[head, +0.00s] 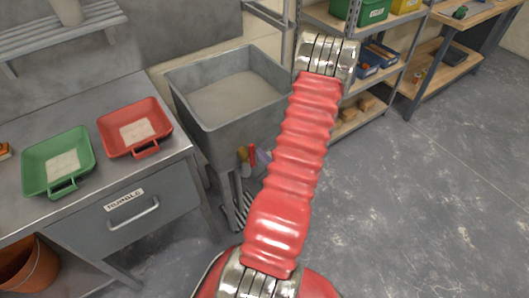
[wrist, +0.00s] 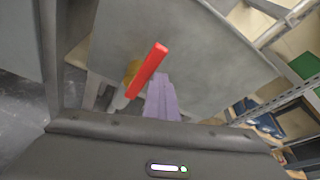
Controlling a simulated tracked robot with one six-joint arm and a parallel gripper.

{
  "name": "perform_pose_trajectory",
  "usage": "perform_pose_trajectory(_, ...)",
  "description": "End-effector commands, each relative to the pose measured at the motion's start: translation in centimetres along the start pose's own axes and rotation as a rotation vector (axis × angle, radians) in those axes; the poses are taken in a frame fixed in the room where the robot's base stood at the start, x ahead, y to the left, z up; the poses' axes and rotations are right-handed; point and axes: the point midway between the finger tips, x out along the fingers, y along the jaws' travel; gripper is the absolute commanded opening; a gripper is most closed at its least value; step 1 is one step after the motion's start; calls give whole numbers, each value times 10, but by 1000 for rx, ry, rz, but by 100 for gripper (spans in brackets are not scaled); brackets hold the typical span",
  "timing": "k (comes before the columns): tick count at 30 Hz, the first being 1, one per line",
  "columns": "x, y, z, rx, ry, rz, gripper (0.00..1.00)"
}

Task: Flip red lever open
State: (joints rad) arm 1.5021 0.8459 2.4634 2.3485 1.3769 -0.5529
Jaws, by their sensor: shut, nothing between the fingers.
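The red lever (wrist: 148,68) is a straight bar under the grey tub (wrist: 190,50), slanting up to the right in the wrist view. In the head view the red lever (head: 252,152) is small, below the tub (head: 225,125). My gripper (wrist: 160,128) shows as a dark grey body with a lit indicator across the bottom of the wrist view. It is shut and empty, apart from the red lever.
A metal bench with a green tray (head: 57,178) and a red tray (head: 134,148) stands left of the tub. Shelves with bins (head: 361,10) stand behind on the right. The tub's legs flank the levers. Open floor (head: 430,200) lies at right.

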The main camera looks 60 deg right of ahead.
Motion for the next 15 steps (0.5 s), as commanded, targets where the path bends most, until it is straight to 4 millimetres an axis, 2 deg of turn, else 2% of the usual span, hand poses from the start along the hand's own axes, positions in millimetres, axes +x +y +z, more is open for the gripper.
perform_pose_trajectory(15,-2,10,7,1,-10,13,0)
